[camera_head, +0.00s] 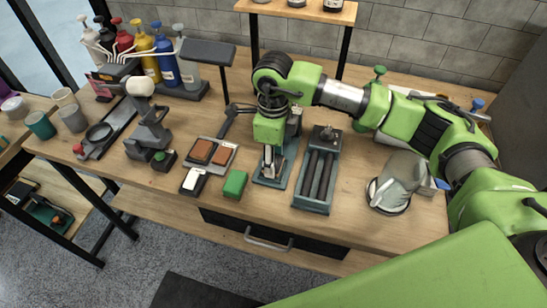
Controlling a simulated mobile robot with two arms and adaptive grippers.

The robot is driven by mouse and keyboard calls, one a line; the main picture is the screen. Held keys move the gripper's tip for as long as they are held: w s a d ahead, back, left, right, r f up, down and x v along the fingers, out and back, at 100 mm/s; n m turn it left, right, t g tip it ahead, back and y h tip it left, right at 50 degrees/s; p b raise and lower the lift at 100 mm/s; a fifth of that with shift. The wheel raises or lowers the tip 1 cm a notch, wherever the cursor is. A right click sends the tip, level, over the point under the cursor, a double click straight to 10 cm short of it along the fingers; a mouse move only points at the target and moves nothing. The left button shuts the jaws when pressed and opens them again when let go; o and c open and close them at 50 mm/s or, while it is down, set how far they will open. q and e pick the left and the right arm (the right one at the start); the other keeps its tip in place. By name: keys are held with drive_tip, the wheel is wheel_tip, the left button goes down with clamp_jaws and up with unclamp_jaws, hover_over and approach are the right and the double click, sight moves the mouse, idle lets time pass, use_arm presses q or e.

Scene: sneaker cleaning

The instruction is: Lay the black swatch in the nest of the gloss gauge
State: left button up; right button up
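My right gripper (270,164) points straight down over a narrow grey device (262,180) at the middle of the bench. The gripper hides most of this device, and I cannot tell whether it is the gloss gauge. The fingers are small and partly hidden, so I cannot see whether they are open or hold anything. I cannot make out the black swatch. A grey holder (232,147) to the left carries brown swatches (202,150). My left gripper is not in view.
A green block (235,184) and a white-topped dark block (193,181) lie left of the gripper. A grey tray of dark bars (318,178) and a clear-covered object (397,182) stand right. Pump bottles (164,62) stand at the back left. The bench's front strip is clear.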

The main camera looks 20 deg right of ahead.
use_arm(q)
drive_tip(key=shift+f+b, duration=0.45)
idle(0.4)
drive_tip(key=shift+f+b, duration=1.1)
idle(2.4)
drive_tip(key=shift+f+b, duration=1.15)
drive_tip(key=shift+b, duration=0.05)
idle(2.0)
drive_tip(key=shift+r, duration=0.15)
idle(0.4)
